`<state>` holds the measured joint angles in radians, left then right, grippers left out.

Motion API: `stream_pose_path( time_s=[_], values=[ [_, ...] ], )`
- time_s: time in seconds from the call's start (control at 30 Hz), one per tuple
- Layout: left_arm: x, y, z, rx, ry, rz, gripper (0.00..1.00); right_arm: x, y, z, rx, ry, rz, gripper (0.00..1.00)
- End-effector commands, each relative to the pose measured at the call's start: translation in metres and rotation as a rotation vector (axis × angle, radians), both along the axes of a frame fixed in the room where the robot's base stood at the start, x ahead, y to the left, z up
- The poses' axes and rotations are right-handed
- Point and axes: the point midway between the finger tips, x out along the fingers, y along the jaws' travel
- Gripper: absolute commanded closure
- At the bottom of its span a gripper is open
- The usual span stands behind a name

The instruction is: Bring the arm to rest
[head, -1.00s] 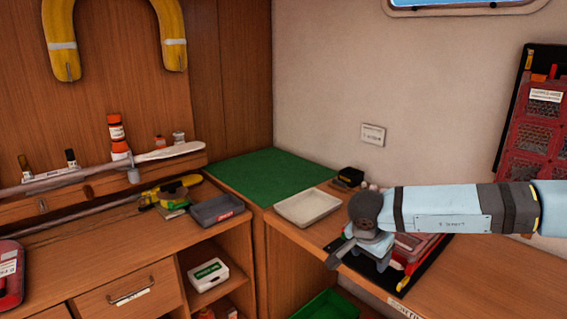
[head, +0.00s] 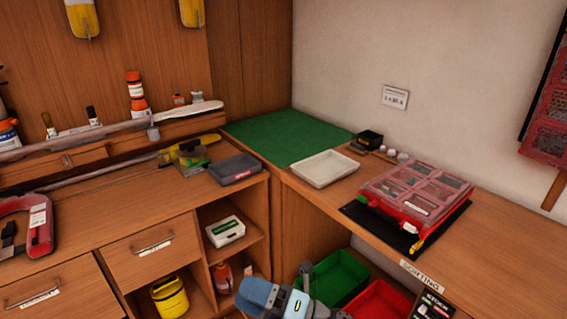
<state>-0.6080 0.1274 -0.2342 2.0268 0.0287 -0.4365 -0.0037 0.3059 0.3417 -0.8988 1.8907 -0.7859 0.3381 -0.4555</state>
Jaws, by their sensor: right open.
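My right gripper (head: 292,294) is at the bottom edge of the head view, low in front of the counter and close to the green and red bins. Its light blue and grey parts show only partly, and the frame edge cuts off the arm behind it. Its jaws are open and I see nothing held in them. My left gripper is not in view.
The right counter holds a red organizer case (head: 417,193) on a black mat, a white tray (head: 324,169) and a green mat (head: 287,138). Below stand a green bin (head: 340,276) and a red bin (head: 380,300). A grey tray (head: 236,168) lies on the left counter.

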Motion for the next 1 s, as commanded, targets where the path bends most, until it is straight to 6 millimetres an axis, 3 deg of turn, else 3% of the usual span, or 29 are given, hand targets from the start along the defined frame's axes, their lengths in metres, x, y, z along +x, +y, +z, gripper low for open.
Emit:
stream_pose_path(
  time_s=[0.17,0.33,0.5,0.7,0.87,0.9,1.0],
  values=[
    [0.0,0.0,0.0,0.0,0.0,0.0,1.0,0.017,-0.051,-0.042,0.239,0.523,-0.229,0.38],
    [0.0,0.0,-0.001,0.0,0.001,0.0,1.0,0.011,-0.116,-0.112,0.457,1.009,-0.444,0.38],
    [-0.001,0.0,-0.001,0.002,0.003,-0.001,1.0,-0.026,-0.174,-0.185,0.644,1.409,-0.635,0.38],
    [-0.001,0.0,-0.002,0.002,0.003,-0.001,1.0,-0.081,-0.223,-0.245,0.808,1.73,-0.803,0.38],
    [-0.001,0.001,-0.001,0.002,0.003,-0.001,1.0,-0.128,-0.252,-0.279,0.92,1.926,-0.918,0.38],
    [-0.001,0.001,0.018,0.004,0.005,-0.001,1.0,-0.122,-0.25,-0.254,0.911,1.905,-0.904,0.38],
    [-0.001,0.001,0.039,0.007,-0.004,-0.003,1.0,-0.122,-0.25,-0.235,0.903,1.895,-0.903,0.38]
  ],
)
